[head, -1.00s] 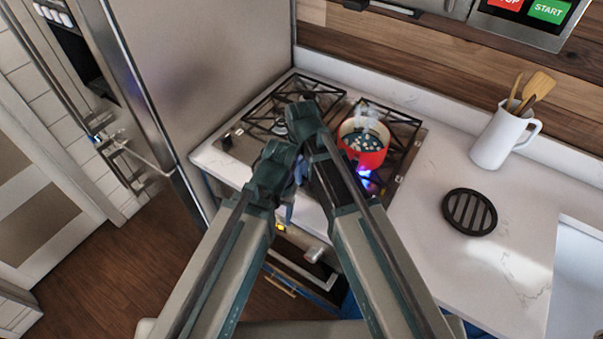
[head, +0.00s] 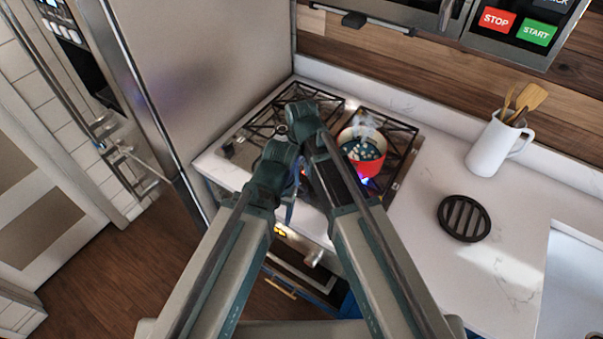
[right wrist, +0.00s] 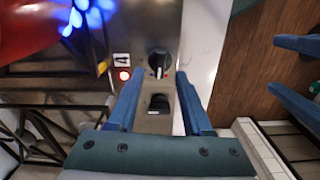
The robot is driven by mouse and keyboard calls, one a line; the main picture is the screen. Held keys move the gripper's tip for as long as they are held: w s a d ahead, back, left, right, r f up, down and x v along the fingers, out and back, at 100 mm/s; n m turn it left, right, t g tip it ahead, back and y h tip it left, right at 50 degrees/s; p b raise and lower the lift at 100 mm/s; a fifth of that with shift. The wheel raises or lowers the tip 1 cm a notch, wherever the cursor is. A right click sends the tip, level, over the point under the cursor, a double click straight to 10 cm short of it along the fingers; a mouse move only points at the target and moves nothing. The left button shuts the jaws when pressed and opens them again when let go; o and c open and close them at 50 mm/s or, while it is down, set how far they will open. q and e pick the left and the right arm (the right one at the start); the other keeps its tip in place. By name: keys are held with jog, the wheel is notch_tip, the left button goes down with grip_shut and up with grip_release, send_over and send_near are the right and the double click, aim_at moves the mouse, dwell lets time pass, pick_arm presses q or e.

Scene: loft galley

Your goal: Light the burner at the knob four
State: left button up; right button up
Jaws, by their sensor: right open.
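A black knob (right wrist: 159,61) with a pale pointer line is on the hob's front strip in the right wrist view. Beside it are a small dark label (right wrist: 122,60), which seems to read 4, and a glowing red light (right wrist: 124,75). My right gripper (right wrist: 160,76) is open, its blue fingertips on either side of this knob. I cannot tell whether they touch it. A second black knob (right wrist: 159,103) lies between the fingers. Blue flames (right wrist: 88,18) burn near the red pot (right wrist: 28,25). My left gripper (right wrist: 274,64) shows at the right edge, fingers apart and empty.
In the head view, the steaming red pot (head: 368,166) stands on the right side of the gas hob (head: 398,186). A black round trivet (head: 464,218) and white utensil jug (head: 490,148) are on the counter. A steel fridge (head: 215,70) borders the hob's left.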

aim_at(301, 185)
notch_tip(301, 185, up, 10)
jog(key=p, duration=0.8)
jog(key=shift+p, duration=0.4)
